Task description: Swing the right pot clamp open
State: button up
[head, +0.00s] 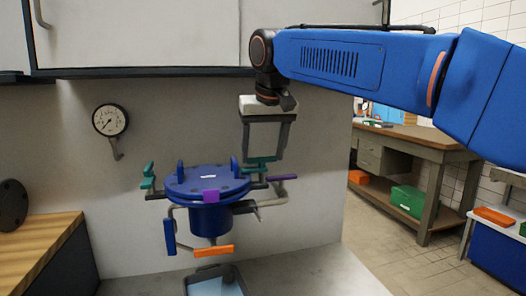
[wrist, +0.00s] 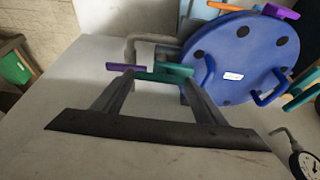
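The blue pot (head: 211,219) has a round bolted lid (head: 192,184), which also shows in the wrist view (wrist: 235,60). The right pot clamp (head: 262,161) is a teal piece at the lid's right edge, with a purple-ended handle (head: 285,178) pointing right. In the wrist view the teal piece (wrist: 165,73) and purple handle end (wrist: 125,67) lie at my fingertips. My gripper (head: 265,154) points down over this clamp, its fingers wide apart, with the teal piece between or just beyond the tips. I cannot tell whether they touch it. The clamp looks closed against the lid.
Another teal clamp (head: 148,178) is at the lid's left. An orange handle end (head: 213,250) and a blue one (head: 169,237) hang below. A gauge (head: 110,120) is on the wall behind. A cabinet (head: 140,35) overhangs above. Workbenches stand at the right, beyond open floor.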

jog(key=shift+d+n, duration=0.1)
jog(key=shift+n, duration=0.3)
jog(key=n, duration=0.1)
jog(key=n+y, duration=0.1)
jog(key=n, duration=0.1)
jog(key=shift+w+d+n+g+y, duration=0.15)
jog(key=shift+d+n+g+y, duration=0.05)
jog(key=shift+n+g+y, duration=0.1)
jog(key=n+g+y, duration=0.1)
jog(key=n, duration=0.2)
jog(key=shift+w+d+n, duration=0.1)
jog(key=shift+w+n, duration=0.05)
jog(key=shift+n, duration=0.15)
jog(key=n+g, duration=0.1)
jog(key=n, duration=0.3)
jog(key=shift+w+n+g+y, duration=0.2)
jog(key=shift+n+g+y, duration=0.1)
jog(key=shift+g+y, duration=0.1)
jog(key=shift+w+n+g, duration=0.15)
jog(key=shift+n+g, duration=0.55)
jog(key=shift+n, duration=1.2)
jog(key=o, duration=1.1)
jog(key=shift+c, duration=0.2)
